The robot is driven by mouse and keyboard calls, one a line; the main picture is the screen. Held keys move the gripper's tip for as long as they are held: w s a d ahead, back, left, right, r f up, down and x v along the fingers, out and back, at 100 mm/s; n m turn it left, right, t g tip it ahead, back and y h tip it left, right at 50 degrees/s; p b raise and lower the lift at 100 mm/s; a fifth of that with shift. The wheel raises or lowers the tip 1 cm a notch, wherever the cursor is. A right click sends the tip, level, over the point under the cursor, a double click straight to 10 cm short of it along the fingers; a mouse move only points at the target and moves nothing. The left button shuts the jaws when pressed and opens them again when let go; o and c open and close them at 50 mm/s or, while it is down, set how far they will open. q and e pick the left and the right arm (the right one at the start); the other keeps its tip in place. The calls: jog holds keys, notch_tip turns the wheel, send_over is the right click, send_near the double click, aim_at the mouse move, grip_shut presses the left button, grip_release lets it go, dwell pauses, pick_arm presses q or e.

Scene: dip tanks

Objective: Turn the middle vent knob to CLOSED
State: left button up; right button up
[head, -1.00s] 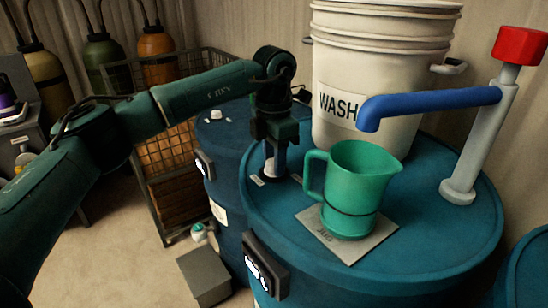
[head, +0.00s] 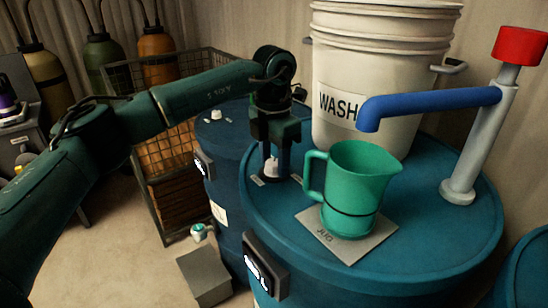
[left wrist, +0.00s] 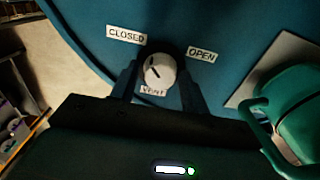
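The middle vent knob (left wrist: 160,71) is a white round knob on the blue drum lid (head: 440,235). In the left wrist view a CLOSED label (left wrist: 127,35) is up and left of it, an OPEN label (left wrist: 201,55) up and right. A dark line on the knob slants to the upper left, roughly toward CLOSED. My left gripper (head: 275,172) points down over the lid, its fingers on either side of the knob (head: 271,167). In the left wrist view gaps show between the knob and both fingers (left wrist: 158,85). My right gripper is not in view.
A green jug (head: 358,190) stands on a JUG mat (head: 350,252) close right of the gripper. Behind are white WASH buckets (head: 375,75) and a blue-spout tap (head: 430,103). Another drum (head: 222,140) with a white knob (head: 216,114) stands left; a wire cage (head: 165,160) is beyond.

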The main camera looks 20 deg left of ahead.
aim_at(274, 162)
pick_arm(q)
jog(key=shift+o, duration=0.9)
notch_tip(274, 162, up, 13)
